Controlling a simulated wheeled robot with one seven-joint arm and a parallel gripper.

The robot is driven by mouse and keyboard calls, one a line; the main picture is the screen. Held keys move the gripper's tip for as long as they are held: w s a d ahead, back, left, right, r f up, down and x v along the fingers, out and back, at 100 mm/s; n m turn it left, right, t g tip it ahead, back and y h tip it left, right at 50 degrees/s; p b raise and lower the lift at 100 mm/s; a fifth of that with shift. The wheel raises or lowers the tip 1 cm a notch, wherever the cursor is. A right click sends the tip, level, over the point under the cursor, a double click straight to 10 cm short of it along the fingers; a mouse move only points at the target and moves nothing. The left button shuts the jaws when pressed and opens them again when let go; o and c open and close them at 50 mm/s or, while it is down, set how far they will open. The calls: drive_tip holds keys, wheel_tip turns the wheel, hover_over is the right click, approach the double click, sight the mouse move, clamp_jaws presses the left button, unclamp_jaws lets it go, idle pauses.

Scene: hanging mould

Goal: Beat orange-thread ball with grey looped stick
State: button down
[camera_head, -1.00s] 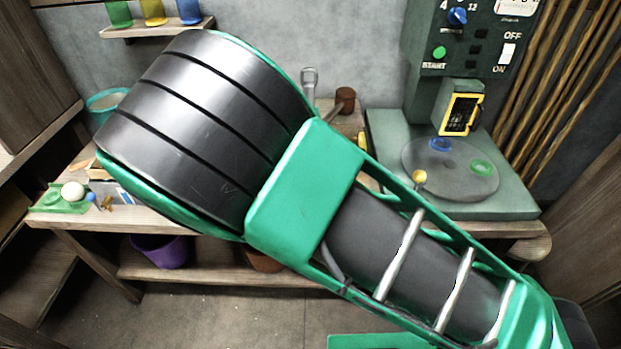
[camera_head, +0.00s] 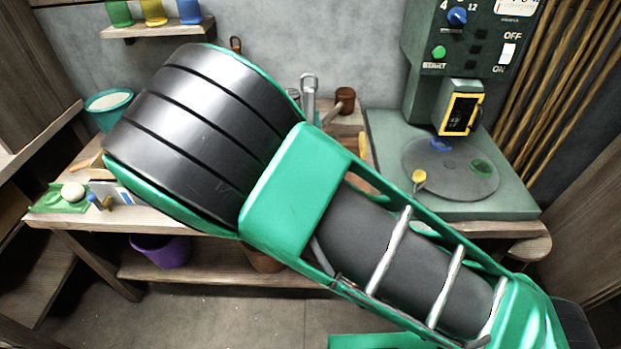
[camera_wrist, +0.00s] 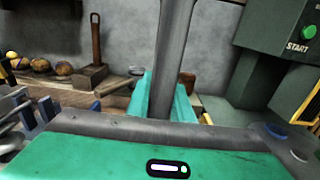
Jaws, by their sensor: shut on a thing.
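My gripper (camera_wrist: 163,100) is shut on a grey stick (camera_wrist: 172,55), which stands nearly upright between the teal fingers in the wrist view. Its top runs out of that view. In the head view a grey upright piece with a rounded top (camera_head: 309,84), apparently this stick, shows above my arm; my arm hides most of my gripper there. Several small brownish-orange balls (camera_wrist: 62,68) sit in a row at the left of the wrist view, apart from the stick. I cannot tell which one has orange thread.
A wooden block with an upright handle (camera_wrist: 96,48) stands beside the balls. A green machine (camera_head: 430,190) with a round plate stands at the right. A brown mallet (camera_head: 345,96) is near the stick. A teal bucket (camera_head: 108,108) and a white ball (camera_head: 73,191) are left.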

drive_tip(key=shift+r, duration=0.65)
wheel_tip(320, 180, up, 5)
idle(0.4)
wheel_tip(320, 180, down, 5)
drive_tip(key=shift+f, duration=0.1)
idle(0.3)
